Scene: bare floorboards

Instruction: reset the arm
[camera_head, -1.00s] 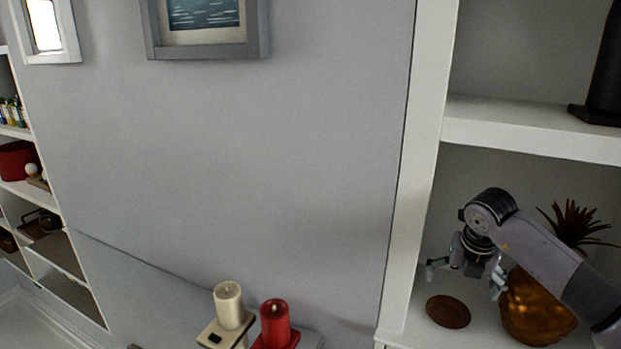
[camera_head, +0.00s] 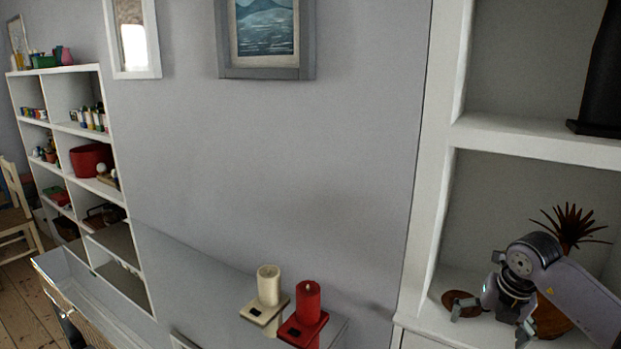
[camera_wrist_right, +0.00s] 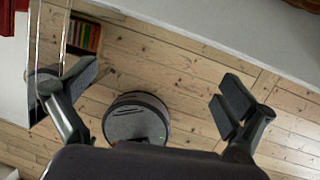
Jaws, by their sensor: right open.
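My right arm comes in from the lower right in the head view. Its gripper (camera_head: 489,322) is open in front of the right-hand shelf, near a brown plate and a potted plant. In the right wrist view the two fingers of the gripper (camera_wrist_right: 165,92) are spread wide with nothing between them. That view looks down on floorboards, with a round grey disc-shaped body (camera_wrist_right: 137,118) below, probably my own base. My left gripper is not clearly seen in either view.
The white shelf (camera_head: 530,137) holds a black object (camera_head: 602,85), a brown plate (camera_head: 458,299) and a spiky plant (camera_head: 570,228). A cream candle (camera_head: 268,284) and a red candle (camera_head: 308,301) stand on holders at lower centre. Another shelf unit (camera_head: 112,150) stands at left.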

